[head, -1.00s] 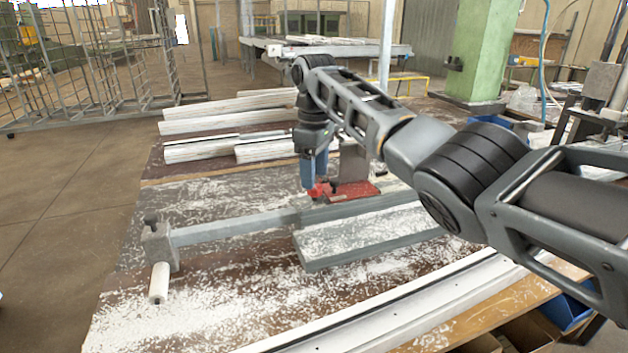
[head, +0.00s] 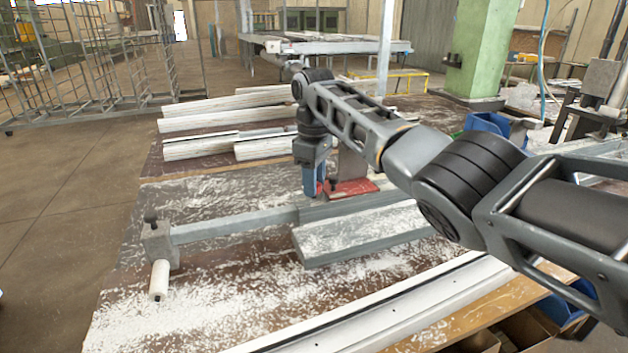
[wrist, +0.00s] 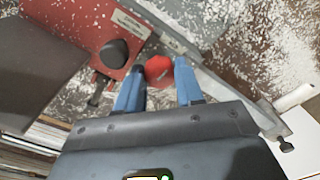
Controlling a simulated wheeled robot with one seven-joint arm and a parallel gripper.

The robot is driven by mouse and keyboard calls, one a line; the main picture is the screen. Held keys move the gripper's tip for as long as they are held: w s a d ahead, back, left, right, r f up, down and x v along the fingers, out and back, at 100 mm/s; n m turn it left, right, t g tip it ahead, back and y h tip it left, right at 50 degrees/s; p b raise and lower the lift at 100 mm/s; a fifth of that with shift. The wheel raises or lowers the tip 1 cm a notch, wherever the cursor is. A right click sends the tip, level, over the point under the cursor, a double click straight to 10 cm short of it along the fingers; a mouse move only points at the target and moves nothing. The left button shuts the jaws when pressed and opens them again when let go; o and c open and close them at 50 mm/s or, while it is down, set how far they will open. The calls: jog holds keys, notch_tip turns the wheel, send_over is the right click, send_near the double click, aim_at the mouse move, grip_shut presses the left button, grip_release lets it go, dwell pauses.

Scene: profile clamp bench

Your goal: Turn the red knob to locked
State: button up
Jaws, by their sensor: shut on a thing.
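The red knob (wrist: 158,70) is round with a small pale mark. In the wrist view it sits between the two blue fingertips of my gripper (wrist: 160,67), which is shut on it. In the head view my gripper (head: 314,184) points down at the left end of the red clamp base (head: 352,188), and its fingers hide the knob. The red base (wrist: 85,30) also shows in the wrist view, with a printed label and a black round knob (wrist: 113,53). The lettering is too small to read, so I cannot tell the knob's setting.
A grey bar (head: 235,224) runs left from the clamp to a grey end block (head: 158,243) with a white roller (head: 159,280). A grey profile (head: 365,235) lies in front. White profiles (head: 225,108) lie behind. White shavings cover the bench, whose front left is clear of large objects.

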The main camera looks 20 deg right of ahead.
jog(key=c, duration=0.3)
jog(key=shift+r+m+p, duration=0.1)
jog(key=shift+m+p, duration=0.2)
jog(key=shift+p, duration=0.05)
jog(key=shift+r+m+p, duration=0.1)
jog(key=shift+m+p, duration=0.35)
jog(key=shift+m, duration=0.05)
jog(key=shift+m+p, duration=0.85)
jog(key=shift+m, duration=0.35)
jog(key=m+p, duration=0.1)
jog(key=m, duration=0.3)
jog(key=shift+m+p, duration=0.3)
jog(key=shift+p, duration=0.1)
jog(key=m+p, duration=0.1)
jog(key=m, duration=0.3)
jog(key=shift+m, duration=2.6)
